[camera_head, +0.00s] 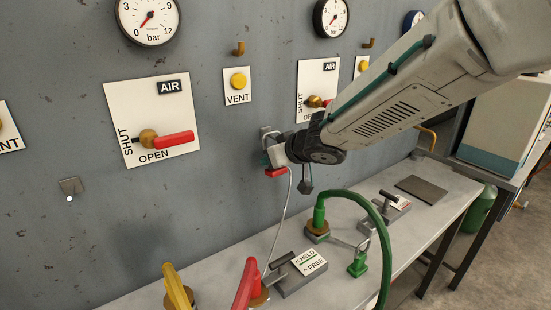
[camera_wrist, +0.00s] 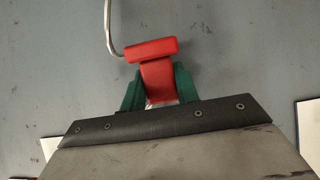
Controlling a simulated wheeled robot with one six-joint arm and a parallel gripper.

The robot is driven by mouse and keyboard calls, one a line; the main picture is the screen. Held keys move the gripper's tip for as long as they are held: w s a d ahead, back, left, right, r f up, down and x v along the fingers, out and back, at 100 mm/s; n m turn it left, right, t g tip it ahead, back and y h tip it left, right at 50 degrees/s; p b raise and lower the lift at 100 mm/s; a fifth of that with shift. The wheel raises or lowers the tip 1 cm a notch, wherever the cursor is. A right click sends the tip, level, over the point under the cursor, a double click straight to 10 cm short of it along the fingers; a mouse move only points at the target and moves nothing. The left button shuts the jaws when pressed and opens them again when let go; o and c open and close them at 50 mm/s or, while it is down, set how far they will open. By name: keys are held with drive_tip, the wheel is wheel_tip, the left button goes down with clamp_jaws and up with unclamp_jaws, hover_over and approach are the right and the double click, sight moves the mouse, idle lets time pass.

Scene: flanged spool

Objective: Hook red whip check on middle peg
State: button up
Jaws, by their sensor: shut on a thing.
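The red whip check (camera_head: 276,172) is a red grip with a thin grey cable (camera_head: 284,218) running down toward the red hose (camera_head: 245,284). My gripper (camera_head: 272,156) is shut on the red grip, close to the wall. In the wrist view, the green fingers of my gripper (camera_wrist: 158,86) clasp the stem of the red grip (camera_wrist: 152,50), and the cable leaves its left end. A small grey plate (camera_head: 265,132) on the wall, likely the middle peg's mount, shows just above and left of my gripper. Its peg is hidden, and I cannot tell whether the whip check touches it.
Another wall peg (camera_head: 70,188) is free at the left. Valve panels with a red lever (camera_head: 168,141) and gauges line the wall. The bench (camera_head: 330,268) below carries a yellow hose (camera_head: 176,288), a green hose (camera_head: 372,213), and black-handled clamps with a HELD/FREE plate (camera_head: 306,264).

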idle(0.4)
drive_tip(key=o, duration=1)
drive_tip(key=shift+r, duration=0.1)
